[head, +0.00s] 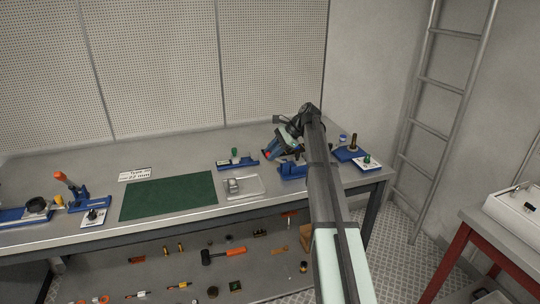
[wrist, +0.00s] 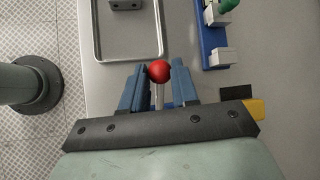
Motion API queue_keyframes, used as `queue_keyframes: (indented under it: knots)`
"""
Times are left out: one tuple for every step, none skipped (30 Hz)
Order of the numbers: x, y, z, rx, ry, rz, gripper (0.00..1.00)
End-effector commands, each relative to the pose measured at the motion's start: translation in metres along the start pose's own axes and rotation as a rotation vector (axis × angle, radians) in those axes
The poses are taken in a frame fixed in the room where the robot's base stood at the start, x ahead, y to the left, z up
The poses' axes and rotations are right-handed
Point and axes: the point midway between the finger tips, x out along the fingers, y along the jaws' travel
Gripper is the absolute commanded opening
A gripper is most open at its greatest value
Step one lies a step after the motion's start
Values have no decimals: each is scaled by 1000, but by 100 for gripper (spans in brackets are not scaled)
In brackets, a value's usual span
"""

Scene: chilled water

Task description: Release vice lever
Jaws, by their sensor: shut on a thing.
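The vice lever shows in the wrist view as a red ball knob (wrist: 160,72) on a pale thin rod (wrist: 159,96). My gripper (wrist: 158,84) has its two blue fingers on either side of the rod, shut on the lever, with the knob standing out past the fingertips. In the head view my gripper (head: 279,149) is low over the right part of the bench, beside a blue vice (head: 292,171). My arm and gripper hide much of the vice. Only a little blue shows between the fingers in the wrist view.
A shallow metal tray (head: 260,193) lies left of the vice, and a blue fixture with a green knob (head: 236,162) stands behind it. More blue fixtures (head: 350,154) stand to the right. A green mat (head: 170,198) lies bare. A lower shelf holds an orange-handled mallet (head: 224,254).

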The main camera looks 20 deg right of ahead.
Motion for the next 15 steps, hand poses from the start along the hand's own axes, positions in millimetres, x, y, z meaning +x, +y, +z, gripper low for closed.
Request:
queue_keyframes:
  knots:
    - [-2,-1,-1,4,-16,-4,0]
    - [-2,-1,-1,5,-24,-5,0]
    - [-3,-1,-1,7,-32,-7,0]
    - [-3,-1,-1,8,-38,-8,0]
    - [-4,-1,-1,9,-44,-9,0]
    - [-4,-1,-1,10,-49,-10,0]
    - [-4,-1,-1,11,-52,-10,0]
    - [-4,-1,-1,11,-54,-11,0]
    - [-4,-1,-1,12,-56,-11,0]
    - [-4,-1,-1,12,-57,-11,0]
    - [-5,-1,-1,12,-58,-12,0]
    - [-5,-1,-1,12,-59,-12,0]
    - [-5,-1,-1,12,-59,-12,0]
    - [-5,-1,-1,12,-59,-12,0]
    - [-5,-1,-1,12,-58,-12,0]
